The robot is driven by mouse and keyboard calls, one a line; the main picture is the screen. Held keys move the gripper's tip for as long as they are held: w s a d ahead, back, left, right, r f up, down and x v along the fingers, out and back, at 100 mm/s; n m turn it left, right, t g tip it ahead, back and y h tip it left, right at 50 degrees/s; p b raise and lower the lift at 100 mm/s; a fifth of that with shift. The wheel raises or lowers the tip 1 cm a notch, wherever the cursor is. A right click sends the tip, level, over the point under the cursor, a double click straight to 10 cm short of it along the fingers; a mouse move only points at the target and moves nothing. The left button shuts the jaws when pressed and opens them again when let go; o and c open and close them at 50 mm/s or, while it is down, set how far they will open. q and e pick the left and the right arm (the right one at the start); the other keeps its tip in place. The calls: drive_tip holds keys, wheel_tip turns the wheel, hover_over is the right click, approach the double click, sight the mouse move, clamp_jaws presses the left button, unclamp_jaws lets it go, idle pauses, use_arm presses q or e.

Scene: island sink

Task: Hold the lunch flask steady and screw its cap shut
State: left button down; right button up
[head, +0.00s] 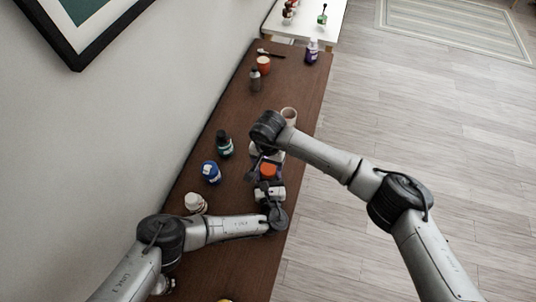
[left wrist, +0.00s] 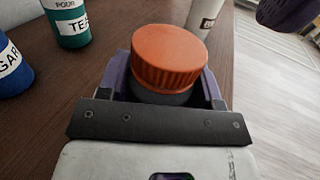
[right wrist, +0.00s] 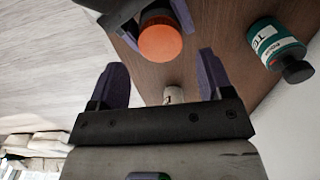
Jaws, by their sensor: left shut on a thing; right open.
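The lunch flask (left wrist: 160,97) has a dark grey body, mostly hidden by the gripper around it. Its ribbed orange cap (left wrist: 168,55) sits on top; I cannot tell how far it is screwed on. The cap also shows in the head view (head: 268,170) and the right wrist view (right wrist: 160,43). My left gripper (head: 268,184) is shut on the flask body below the cap. My right gripper (right wrist: 162,76) is open and empty, its purple fingers apart from the cap. One of its fingers shows at the top right of the left wrist view.
A teal-labelled bottle (head: 224,144), a blue-labelled jar (head: 210,171) and a white jar (head: 195,203) stand left of the flask on the brown counter (head: 290,78). A pale cup (head: 289,114) stands beyond my right gripper. Several small items stand farther back.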

sight(269, 169)
drive_tip(key=shift+f, duration=2.2)
drive_tip(key=shift+c, duration=0.3)
drive_tip(key=c, duration=0.9)
drive_tip(key=shift+o, duration=0.2)
drive_tip(key=shift+m, duration=1.7)
drive_tip(key=o, duration=1)
drive_tip(key=shift+s+d, duration=0.1)
